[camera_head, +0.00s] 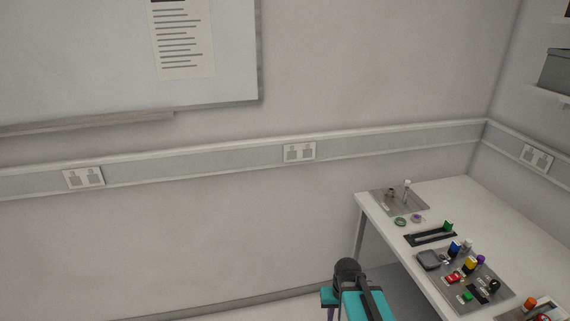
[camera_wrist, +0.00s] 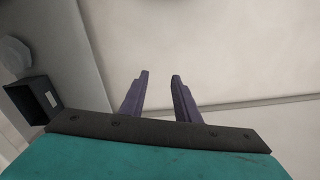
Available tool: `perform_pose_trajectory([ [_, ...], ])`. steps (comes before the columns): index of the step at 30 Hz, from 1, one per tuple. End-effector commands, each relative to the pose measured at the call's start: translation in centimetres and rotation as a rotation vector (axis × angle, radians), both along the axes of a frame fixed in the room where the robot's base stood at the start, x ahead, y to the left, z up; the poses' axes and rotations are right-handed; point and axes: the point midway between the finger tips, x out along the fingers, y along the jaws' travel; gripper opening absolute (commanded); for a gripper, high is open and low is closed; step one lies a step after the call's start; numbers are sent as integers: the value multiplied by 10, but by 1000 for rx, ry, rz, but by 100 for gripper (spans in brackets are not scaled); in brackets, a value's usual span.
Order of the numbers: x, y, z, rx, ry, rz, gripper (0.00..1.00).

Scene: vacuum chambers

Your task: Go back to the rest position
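My gripper (camera_wrist: 159,76) shows in the wrist view as two purple fingers standing apart with a clear gap between them. It is open and nothing is between the fingers. The fingers point towards a plain pale surface. In the head view my teal and black arm shows at the bottom, left of the white table (camera_head: 440,190). My fingers cannot be made out clearly there.
The table carries a grey plate (camera_head: 380,197), a black slotted block (camera_head: 430,238), a green ring (camera_head: 400,222) and several small coloured parts. A whiteboard (camera_head: 100,60) hangs on the wall. A dark box (camera_wrist: 34,99) is at left in the wrist view.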

Motion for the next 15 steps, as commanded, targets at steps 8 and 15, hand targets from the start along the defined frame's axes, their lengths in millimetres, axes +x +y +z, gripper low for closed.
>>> perform_pose_trajectory([
  [8, -29, 4, -48, -2, 58, 20, 29],
  [15, -66, 4, -106, -2, 140, 20, 29],
])
